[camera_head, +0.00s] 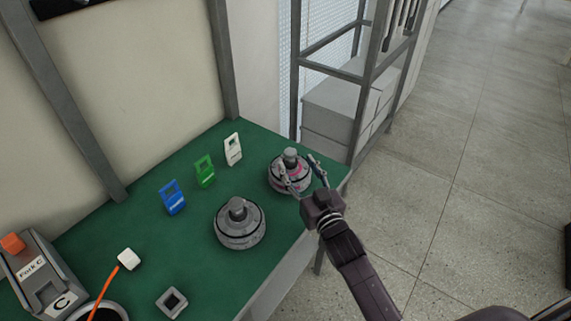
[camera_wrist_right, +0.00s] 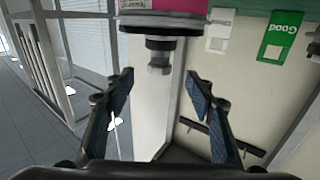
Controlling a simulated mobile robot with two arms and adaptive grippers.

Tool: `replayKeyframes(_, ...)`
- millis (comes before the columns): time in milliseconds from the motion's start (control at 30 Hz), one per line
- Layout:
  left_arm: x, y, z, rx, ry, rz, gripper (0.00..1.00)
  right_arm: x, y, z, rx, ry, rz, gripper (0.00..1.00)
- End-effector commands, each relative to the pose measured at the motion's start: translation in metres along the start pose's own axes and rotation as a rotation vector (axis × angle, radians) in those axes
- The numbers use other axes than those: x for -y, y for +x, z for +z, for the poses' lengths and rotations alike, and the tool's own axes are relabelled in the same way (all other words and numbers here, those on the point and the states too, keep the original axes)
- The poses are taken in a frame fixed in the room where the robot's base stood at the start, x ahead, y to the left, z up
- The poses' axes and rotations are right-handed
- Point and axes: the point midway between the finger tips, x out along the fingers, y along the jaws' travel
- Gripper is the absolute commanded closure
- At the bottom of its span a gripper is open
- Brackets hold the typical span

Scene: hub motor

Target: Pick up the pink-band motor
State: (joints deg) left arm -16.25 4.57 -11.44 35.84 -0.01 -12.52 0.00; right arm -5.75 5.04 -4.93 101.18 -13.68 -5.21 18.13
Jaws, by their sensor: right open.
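The pink-band motor (camera_head: 277,181) stands upright on the green table near its right end, a grey disc body with a pink stripe and a grey shaft on top. In the right wrist view its pink band (camera_wrist_right: 165,5) is at the top edge and its shaft (camera_wrist_right: 159,58) points down the picture. My right gripper (camera_head: 304,172) is open at the motor, with one finger in front of it and the other by its right side. In the right wrist view the open fingers (camera_wrist_right: 158,82) have the shaft between them, with gaps on both sides. My left gripper is not seen.
A grey motor (camera_head: 239,224) stands on the green table (camera_head: 190,240) left of the pink-band one. White (camera_head: 233,149), green (camera_head: 204,171) and blue (camera_head: 172,197) tags stand behind. A grey fixture (camera_head: 45,275) is at far left. A metal rack (camera_head: 331,73) stands beyond the table.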

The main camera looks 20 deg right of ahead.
Motion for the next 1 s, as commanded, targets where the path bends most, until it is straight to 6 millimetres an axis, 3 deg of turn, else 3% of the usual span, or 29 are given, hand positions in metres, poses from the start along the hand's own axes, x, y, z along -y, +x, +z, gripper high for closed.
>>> replayKeyframes(367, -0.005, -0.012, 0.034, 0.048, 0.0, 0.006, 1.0, 0.0, 0.042, -0.001, 0.0, 0.0, 0.0, 0.5)
replayKeyframes(600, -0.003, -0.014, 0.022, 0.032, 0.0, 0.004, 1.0, -0.001, 0.067, 0.001, 0.0, 0.0, 0.0, 0.5)
replayKeyframes(767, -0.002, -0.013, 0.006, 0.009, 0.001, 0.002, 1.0, -0.001, 0.07, 0.002, 0.001, 0.0, 0.0, 0.5)
replayKeyframes(900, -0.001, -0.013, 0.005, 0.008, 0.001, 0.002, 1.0, -0.001, 0.07, 0.002, 0.001, 0.0, 0.0, 0.5)
replayKeyframes(1000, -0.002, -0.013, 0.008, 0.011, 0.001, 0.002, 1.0, -0.001, 0.07, 0.002, 0.001, 0.0, 0.0, 0.61)
